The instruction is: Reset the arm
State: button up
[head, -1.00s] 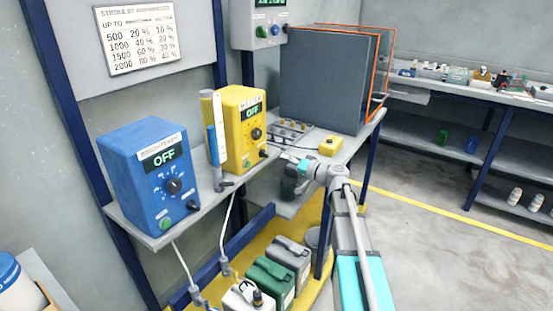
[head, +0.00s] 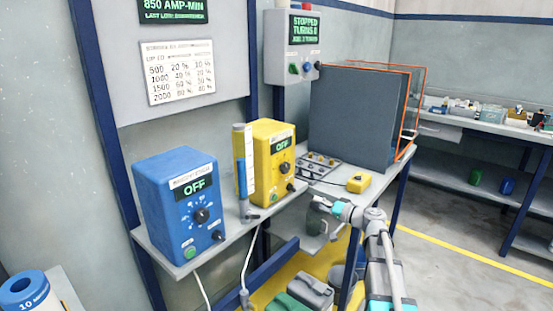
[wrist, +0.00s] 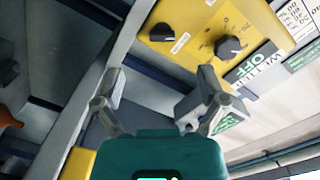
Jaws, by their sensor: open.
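My gripper (head: 318,207) is in the head view at the front edge of the shelf, right of the yellow control box. In the wrist view my gripper (wrist: 160,95) has its two fingers spread apart with nothing between them. My arm reaches up from the lower right of the head view. The yellow control box (head: 265,150), with black knobs and a display reading OFF, stands on the shelf; it also fills the top of the wrist view (wrist: 205,25), tilted by the camera's angle.
A blue control box (head: 182,215) reading OFF stands left on the shelf. Canisters (head: 310,290) stand below.

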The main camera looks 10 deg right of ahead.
jog(key=s+a+f+n+g+h, duration=0.2)
jog(key=s+a+f+g+h, duration=0.2)
jog(key=s+a+f+g, duration=0.45)
jog(key=s+d+f+g+h, duration=0.1)
jog(key=s+f+g+h, duration=0.1)
jog(key=s+f+h, duration=0.45)
jog(key=s+d+f+g+h, duration=0.1)
jog(key=s+f+h, duration=0.15)
jog(key=s, duration=0.75)
notch_tip(320, 180, up, 26)
jog(key=p, duration=2.6)
jog(key=shift+d+r+m, duration=0.15)
jog(key=shift+d+m, duration=0.1)
jog(key=shift+m, duration=0.05)
